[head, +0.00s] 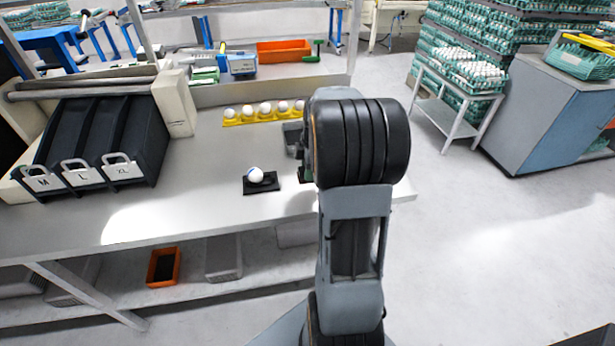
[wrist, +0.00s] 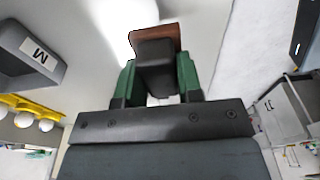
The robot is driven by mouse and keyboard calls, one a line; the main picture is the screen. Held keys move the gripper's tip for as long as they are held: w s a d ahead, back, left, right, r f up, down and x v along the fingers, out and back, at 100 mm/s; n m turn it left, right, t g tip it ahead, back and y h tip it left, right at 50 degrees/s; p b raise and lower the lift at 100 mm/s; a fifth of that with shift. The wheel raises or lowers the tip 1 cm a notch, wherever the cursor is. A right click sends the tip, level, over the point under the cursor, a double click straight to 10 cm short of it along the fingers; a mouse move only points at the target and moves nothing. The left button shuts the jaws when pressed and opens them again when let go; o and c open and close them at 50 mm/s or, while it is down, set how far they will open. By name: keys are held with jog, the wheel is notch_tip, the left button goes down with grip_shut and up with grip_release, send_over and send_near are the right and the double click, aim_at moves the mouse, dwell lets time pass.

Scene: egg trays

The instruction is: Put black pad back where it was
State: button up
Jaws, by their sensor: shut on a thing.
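My gripper (wrist: 158,82) has two green fingers, shut on a black block with a reddish-brown face, which looks like the black pad (wrist: 155,52). They hold it from both sides, and its far end points away over a pale surface. In the head view my arm hides most of the gripper and the held pad; only a bit of green finger shows beside the arm, over the right part of the table. A flat black square base (head: 262,188) lies on the table left of my arm, with a white egg (head: 255,175) on it.
A yellow rack (head: 232,122) with several eggs stands behind the black base. Black chutes marked M, L and XL (head: 95,140) stand at the left. An orange bin (head: 163,268) sits on the lower shelf. The table front is clear.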

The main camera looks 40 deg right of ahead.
aim_at(308, 186)
jog(key=shift+w+f, duration=0.6)
jog(key=shift+f, duration=0.15)
jog(key=shift+d+f, duration=0.1)
jog(key=shift+f, duration=1.45)
jog(key=shift+f, duration=0.1)
jog(key=o, duration=0.8)
